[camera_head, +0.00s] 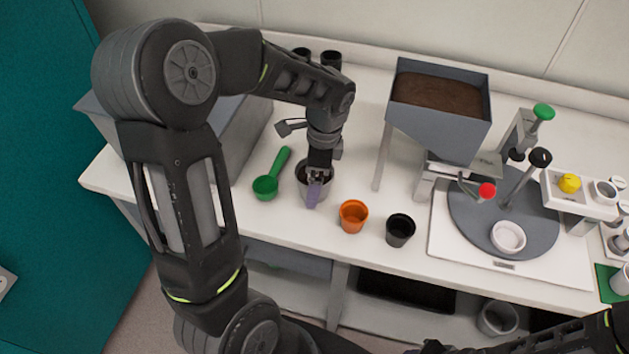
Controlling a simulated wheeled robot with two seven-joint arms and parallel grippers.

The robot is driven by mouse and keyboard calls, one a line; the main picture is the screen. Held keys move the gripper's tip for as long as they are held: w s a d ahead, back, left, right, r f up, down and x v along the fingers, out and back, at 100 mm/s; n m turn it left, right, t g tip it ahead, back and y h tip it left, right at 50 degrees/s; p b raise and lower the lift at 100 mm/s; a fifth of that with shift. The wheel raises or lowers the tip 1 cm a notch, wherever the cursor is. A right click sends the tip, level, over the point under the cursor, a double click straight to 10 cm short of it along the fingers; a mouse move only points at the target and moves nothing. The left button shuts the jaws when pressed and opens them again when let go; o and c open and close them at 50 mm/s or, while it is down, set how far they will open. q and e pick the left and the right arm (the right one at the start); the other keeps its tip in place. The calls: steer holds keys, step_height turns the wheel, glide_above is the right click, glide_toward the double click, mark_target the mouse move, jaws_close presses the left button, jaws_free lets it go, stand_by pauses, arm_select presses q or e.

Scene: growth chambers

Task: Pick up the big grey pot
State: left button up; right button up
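A grey pot (303,192) stands upright on the white bench, left of an orange pot (353,217) and a black pot (400,231). It looks larger than those two. My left gripper (317,178) points down at the pot, with its fingers at the rim. A purplish strip shows on the pot's near side, just under the fingers. The gripper hides part of the pot's opening, and I cannot tell whether the fingers are closed on the wall. My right arm lies low at the bottom right; its gripper end is dark and cut by the frame edge.
A green scoop (267,186) lies left of the pot. A soil hopper (438,124) stands to the right, then a round turntable (470,215) with a white dish (508,237). A grey bin (240,140) is at the left. Another grey container (498,318) sits on the lower shelf.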

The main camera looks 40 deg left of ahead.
arm_select(q)
steer(key=shift+c, duration=0.3)
steer(key=c, duration=1.5)
steer(key=shift+c, duration=0.2)
step_height(320, 180, up, 10)
steer(key=shift+r+b, duration=0.1)
steer(key=shift+b, duration=0.45)
